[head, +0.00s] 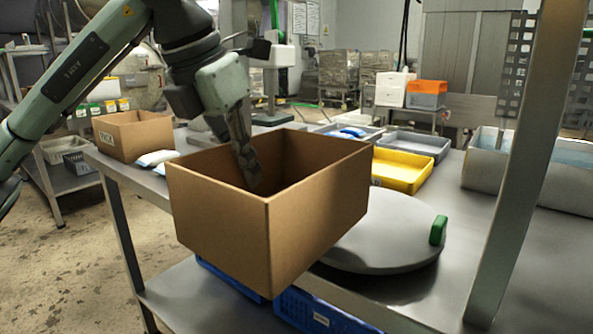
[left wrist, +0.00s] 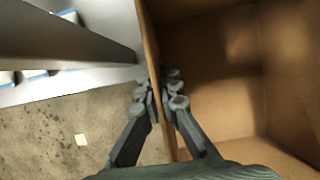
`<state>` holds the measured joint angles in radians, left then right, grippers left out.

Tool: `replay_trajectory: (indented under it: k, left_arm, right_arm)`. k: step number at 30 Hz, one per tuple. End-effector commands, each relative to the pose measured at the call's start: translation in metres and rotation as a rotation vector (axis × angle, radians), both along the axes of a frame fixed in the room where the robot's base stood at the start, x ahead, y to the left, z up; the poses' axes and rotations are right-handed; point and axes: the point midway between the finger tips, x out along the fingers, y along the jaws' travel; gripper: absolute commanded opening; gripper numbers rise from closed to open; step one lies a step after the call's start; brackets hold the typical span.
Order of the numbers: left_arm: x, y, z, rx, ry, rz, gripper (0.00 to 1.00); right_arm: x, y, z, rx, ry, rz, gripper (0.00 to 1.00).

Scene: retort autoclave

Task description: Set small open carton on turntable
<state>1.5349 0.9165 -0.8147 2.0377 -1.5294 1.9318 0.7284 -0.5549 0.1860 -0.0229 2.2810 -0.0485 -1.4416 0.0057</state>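An open-topped brown carton (head: 218,222) hangs in the middle of the head view, in front of the table's front edge and partly over the turntable in the picture. My left gripper (head: 248,165) reaches down at its rim. In the left wrist view the fingers (left wrist: 164,98) sit on either side of one carton wall (left wrist: 151,60) and close on it, with the empty-looking interior to the right. The turntable (head: 385,238) is a round grey disc with a green block (head: 438,231) at its right rim; the carton hides its left part. My right gripper is not in view.
Another open carton (head: 133,136) stands at the table's left end, beside white-and-blue packs (head: 157,158). A yellow tray (head: 402,171) and a grey tray (head: 413,146) lie behind the turntable. A metal post (head: 520,165) rises at the right. Blue crates (head: 318,312) sit below.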

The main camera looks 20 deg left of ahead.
Motion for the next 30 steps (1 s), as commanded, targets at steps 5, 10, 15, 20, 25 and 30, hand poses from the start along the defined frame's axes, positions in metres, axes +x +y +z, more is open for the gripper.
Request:
replay_trajectory:
  k: [5,10,15,20,25,30]
  left_arm:
    - [0.045,-0.019,0.003,-0.001,0.001,-0.002,0.0]
    - [0.074,-0.03,0.002,-0.001,-0.001,0.0,0.0]
    - [0.084,-0.034,0.001,0.0,-0.001,0.0,0.0]
    - [0.092,-0.036,-0.011,0.002,0.002,0.0,0.0]
    - [0.091,-0.036,-0.034,0.001,-0.001,0.0,0.0]
    - [0.092,-0.036,-0.035,-0.001,-0.004,0.0,0.0]
  right_arm:
    - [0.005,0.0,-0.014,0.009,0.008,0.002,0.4]
    - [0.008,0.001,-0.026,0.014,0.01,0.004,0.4]
    - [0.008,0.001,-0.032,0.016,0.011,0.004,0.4]
    - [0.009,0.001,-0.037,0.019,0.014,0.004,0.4]
    - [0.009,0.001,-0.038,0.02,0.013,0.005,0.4]
    - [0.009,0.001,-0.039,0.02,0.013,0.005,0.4]
